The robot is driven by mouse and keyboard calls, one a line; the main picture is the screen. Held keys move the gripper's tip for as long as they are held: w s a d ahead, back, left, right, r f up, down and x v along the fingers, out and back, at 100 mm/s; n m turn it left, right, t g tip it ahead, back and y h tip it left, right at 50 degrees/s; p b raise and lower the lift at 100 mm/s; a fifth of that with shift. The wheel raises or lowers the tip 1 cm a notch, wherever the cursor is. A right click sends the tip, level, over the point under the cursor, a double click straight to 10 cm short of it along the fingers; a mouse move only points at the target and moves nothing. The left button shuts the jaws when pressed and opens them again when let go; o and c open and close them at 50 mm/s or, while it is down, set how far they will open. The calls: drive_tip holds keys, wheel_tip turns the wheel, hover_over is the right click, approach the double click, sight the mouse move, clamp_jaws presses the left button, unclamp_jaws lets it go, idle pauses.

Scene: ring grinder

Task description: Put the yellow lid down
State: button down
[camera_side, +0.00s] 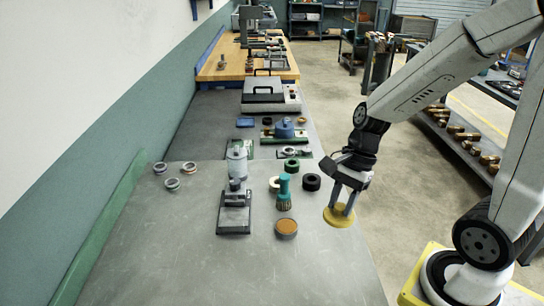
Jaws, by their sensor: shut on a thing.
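The yellow lid (339,217) is a flat round disc at the right edge of the grey bench, in the side view. My gripper (344,203) points down and is shut on the lid, its fingers reaching to the lid's top. The lid looks nearly level. I cannot tell whether its underside touches anything or hangs clear beside the bench edge. A round tin with an orange-brown top (286,228) stands on the bench to the left of the lid.
A brush with a teal handle (284,192) stands behind the tin. A small dark press (235,208) is left of it. The front of the grey bench (220,275) is clear.

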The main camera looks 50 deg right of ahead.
drive_tip(key=shift+w, duration=0.1)
drive_tip(key=shift+w+d+f, duration=0.3)
drive_tip(key=shift+w+d, duration=0.05)
drive_tip(key=shift+d, duration=0.05)
hover_over(325, 232)
wheel_tip(325, 232, down, 5)
drive_tip(key=shift+w+d+f, duration=0.1)
drive_tip(key=shift+d+f, duration=0.6)
drive_tip(key=shift+d, duration=0.05)
drive_tip(key=shift+f, duration=2.2)
drive_tip(key=shift+f, duration=0.1)
drive_tip(key=shift+f, duration=1.7)
drive_tip(key=shift+f, duration=0.1)
